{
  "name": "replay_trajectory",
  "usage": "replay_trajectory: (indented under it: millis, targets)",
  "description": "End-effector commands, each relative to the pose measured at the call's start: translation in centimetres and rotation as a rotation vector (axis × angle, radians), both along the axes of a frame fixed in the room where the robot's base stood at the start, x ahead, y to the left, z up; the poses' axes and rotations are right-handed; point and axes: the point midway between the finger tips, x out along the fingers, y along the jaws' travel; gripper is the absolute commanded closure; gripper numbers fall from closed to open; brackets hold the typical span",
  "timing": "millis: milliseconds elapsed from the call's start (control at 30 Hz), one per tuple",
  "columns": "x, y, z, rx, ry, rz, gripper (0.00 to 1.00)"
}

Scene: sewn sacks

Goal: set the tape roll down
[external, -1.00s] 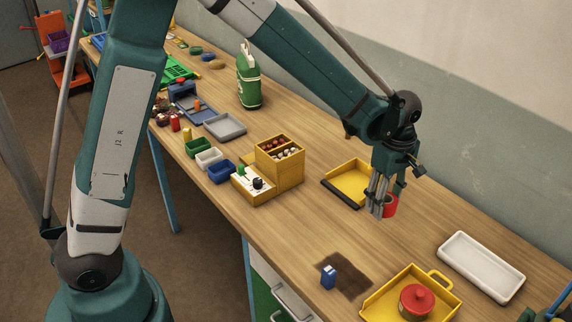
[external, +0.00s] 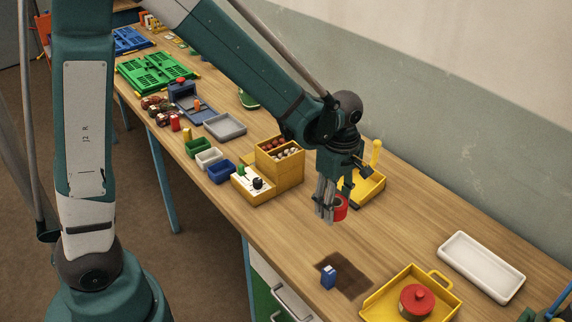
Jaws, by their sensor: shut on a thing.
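The tape roll (external: 341,207) is red and ring-shaped, seen in the external view right of the middle. My gripper (external: 328,212) is shut on it, with the fingers pointing down and the roll at their right side. The roll looks held above the bare wooden bench, though the exact gap is hard to judge. My fingers hide part of the roll.
A yellow tray (external: 371,190) lies behind my gripper, partly hidden. A yellow drawer box (external: 279,165) stands to the left. A yellow tray with a red lidded pot (external: 417,299) and a white tray (external: 481,267) lie right.

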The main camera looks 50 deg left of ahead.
Motion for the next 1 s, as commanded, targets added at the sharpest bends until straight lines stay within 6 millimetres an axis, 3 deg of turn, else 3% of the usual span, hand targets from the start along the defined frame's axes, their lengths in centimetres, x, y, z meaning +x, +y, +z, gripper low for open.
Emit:
replay_trajectory:
  millis: [100, 333, 1000]
  targets:
    - [-2.4, 1.2, 0.0, 0.0, 0.0, 0.028, 0.71]
    - [-5.2, 2.4, -0.2, 0.0, 0.0, 0.061, 0.71]
    - [-5.7, 2.6, -0.9, 0.0, 0.0, 0.068, 0.71]
